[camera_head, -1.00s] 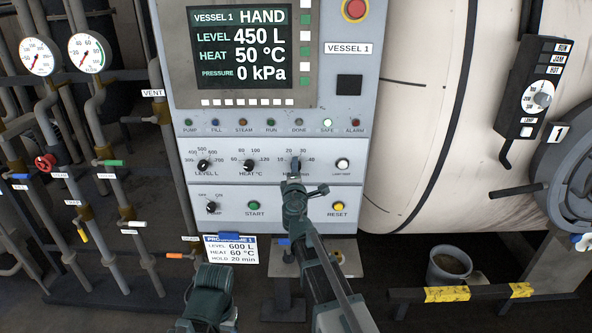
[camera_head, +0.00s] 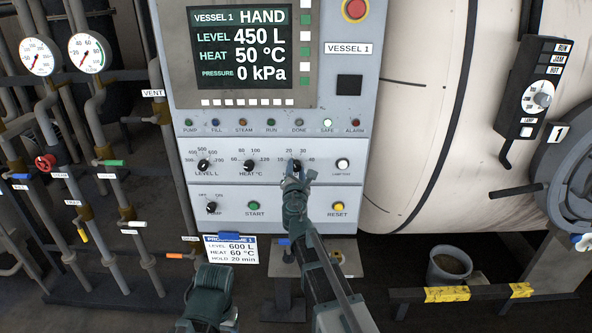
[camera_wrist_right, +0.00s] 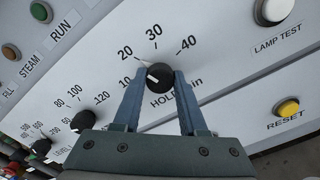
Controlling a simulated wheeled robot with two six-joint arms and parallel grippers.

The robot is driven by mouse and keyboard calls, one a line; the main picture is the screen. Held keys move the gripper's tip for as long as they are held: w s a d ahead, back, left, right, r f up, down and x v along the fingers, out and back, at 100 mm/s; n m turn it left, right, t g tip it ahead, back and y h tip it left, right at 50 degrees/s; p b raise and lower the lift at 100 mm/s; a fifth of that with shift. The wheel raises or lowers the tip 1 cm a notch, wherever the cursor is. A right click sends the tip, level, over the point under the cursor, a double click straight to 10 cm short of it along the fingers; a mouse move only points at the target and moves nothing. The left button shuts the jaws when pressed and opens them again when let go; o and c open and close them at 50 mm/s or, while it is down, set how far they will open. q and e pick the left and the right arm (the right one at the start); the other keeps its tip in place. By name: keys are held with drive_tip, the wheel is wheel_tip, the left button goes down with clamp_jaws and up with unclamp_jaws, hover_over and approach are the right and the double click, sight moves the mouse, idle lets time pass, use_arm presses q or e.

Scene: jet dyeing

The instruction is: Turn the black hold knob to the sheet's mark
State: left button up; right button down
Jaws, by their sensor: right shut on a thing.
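The black hold knob (camera_head: 295,166) is the rightmost of three dials on the panel's middle row. It also shows in the right wrist view (camera_wrist_right: 160,78). Its white pointer faces up and left, between the 10 and 20 marks. My right gripper (camera_wrist_right: 161,86) has one finger on each side of the knob and is shut on it; it also shows in the head view (camera_head: 295,176). The programme sheet (camera_head: 231,249), hung below the panel, reads level 600 L, heat 60 °C, hold 20 min. My left gripper's fingers are not visible.
The level knob (camera_head: 203,166) and heat knob (camera_head: 248,166) sit left of the hold knob. The lamp test button (camera_head: 343,165) is to its right, the yellow reset button (camera_head: 338,206) lower right and the green start button (camera_head: 254,206) lower left.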

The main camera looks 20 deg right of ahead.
drive_tip(key=shift+s+n, duration=0.1)
drive_tip(key=shift+n, duration=0.2)
idle(0.4)
drive_tip(key=shift+c, duration=2.2)
unclamp_jaws()
